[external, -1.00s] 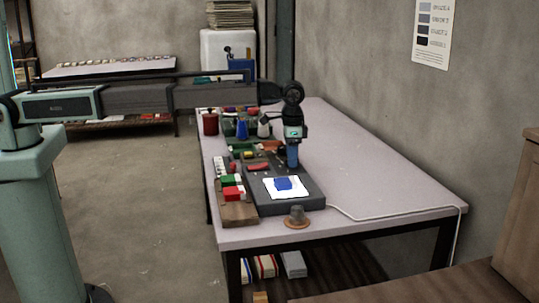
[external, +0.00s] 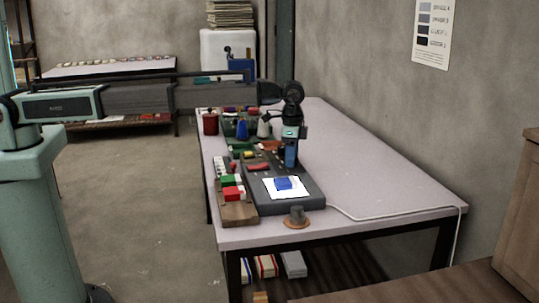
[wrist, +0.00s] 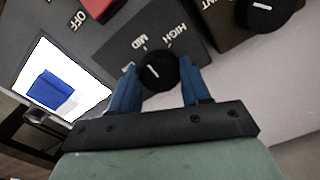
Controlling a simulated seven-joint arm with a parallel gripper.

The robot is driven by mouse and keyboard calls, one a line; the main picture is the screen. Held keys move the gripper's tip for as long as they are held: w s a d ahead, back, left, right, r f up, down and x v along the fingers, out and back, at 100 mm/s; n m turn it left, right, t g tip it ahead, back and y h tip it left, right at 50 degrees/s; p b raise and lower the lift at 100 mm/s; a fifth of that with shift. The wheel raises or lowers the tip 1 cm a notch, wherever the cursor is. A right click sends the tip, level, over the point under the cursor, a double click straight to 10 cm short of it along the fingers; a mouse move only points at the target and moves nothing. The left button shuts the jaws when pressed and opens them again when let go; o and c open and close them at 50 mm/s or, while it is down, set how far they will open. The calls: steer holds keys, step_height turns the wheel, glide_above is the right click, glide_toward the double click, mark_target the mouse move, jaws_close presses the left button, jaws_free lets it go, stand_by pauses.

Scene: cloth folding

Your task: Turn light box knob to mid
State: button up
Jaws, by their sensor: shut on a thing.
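The line points up and slightly left, roughly toward MID. My gripper (wrist: 157,84) has its blue fingers on both sides of the knob, shut on it. In the external view my gripper (external: 290,163) is over the box's far end, and the knob is hidden.
A second black knob (wrist: 265,12) is on a neighbouring dark unit at the top right of the wrist view. Red and green blocks (external: 232,193) lie left of the box. A grey and brown object (external: 296,216) stands in front. The table's right side is clear.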

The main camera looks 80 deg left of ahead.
steer(key=o, duration=1.1)
step_height(320, 180, up, 14)
steer(key=shift+f, duration=0.1)
stand_by(0.4)
